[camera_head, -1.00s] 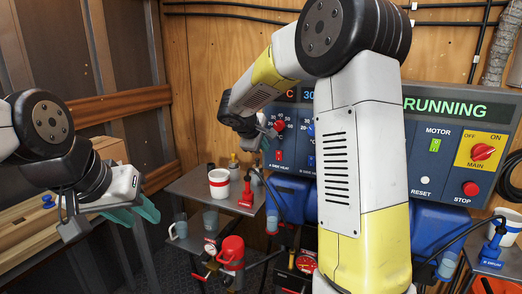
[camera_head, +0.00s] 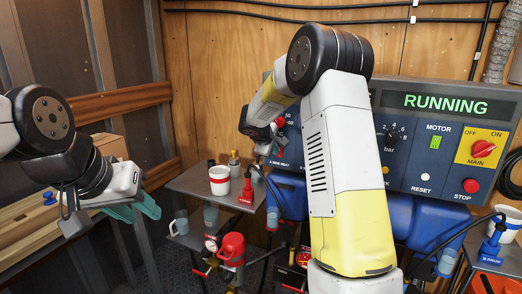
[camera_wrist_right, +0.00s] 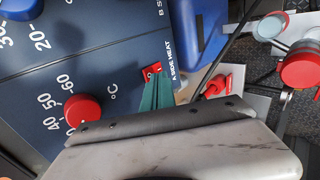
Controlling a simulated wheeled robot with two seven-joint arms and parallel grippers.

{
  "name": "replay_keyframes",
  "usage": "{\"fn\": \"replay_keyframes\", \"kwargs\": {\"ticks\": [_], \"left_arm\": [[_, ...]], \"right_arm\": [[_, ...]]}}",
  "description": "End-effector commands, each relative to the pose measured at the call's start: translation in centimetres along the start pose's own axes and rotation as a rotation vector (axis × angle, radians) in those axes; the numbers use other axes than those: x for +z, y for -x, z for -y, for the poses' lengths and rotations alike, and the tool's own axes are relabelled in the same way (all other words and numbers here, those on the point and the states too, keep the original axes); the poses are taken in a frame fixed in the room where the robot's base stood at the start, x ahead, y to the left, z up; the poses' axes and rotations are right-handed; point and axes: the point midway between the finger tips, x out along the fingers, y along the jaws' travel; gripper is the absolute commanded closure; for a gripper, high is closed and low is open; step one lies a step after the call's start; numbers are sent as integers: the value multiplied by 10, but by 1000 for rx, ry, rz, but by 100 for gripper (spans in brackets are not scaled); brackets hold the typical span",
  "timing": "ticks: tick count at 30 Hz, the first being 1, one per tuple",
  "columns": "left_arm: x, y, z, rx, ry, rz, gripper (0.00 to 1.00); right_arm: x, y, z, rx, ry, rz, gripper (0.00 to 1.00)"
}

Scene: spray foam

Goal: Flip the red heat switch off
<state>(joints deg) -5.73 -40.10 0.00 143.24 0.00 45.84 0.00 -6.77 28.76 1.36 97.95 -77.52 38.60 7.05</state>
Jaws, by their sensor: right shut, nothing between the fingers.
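The red heat switch (camera_wrist_right: 152,70) is a small red rocker beside the label "A SIDE HEAT" on the dark blue control panel (camera_wrist_right: 110,50) in the right wrist view. My right gripper (camera_wrist_right: 154,82) has its teal fingers shut and empty, with the tips right at the switch and covering part of it. I cannot tell whether they touch or press it, nor which way it is flipped. My left gripper (camera_head: 134,211) is open and empty, away from the panel.
A red knob (camera_wrist_right: 83,110) sits close to my right gripper on the panel. The display (camera_head: 445,103) reads RUNNING. A main switch (camera_head: 483,149) and stop button (camera_head: 471,186) are at right. A small table (camera_head: 188,184) with cups stands left below the panel.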

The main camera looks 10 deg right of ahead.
Motion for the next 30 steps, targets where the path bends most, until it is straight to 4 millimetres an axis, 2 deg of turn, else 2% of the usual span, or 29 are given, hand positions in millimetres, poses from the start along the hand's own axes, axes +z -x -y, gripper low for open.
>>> {"fn": "replay_keyframes", "kwargs": {"ticks": [6, 17, 21, 30], "left_arm": [[0, 0, 0, 0, 0, 0, 64], [0, 0, 0, 0, 0, 0, 64], [0, 0, 0, 0, 0, 0, 64], [0, 0, 0, 0, 0, 0, 64]], "right_arm": [[0, -13, -14, -2, 0, 1, 100], [0, -14, -16, -1, 1, 0, 100], [0, -20, -26, 0, 0, -1, 100], [0, -18, -26, -1, 0, 0, 100]]}}
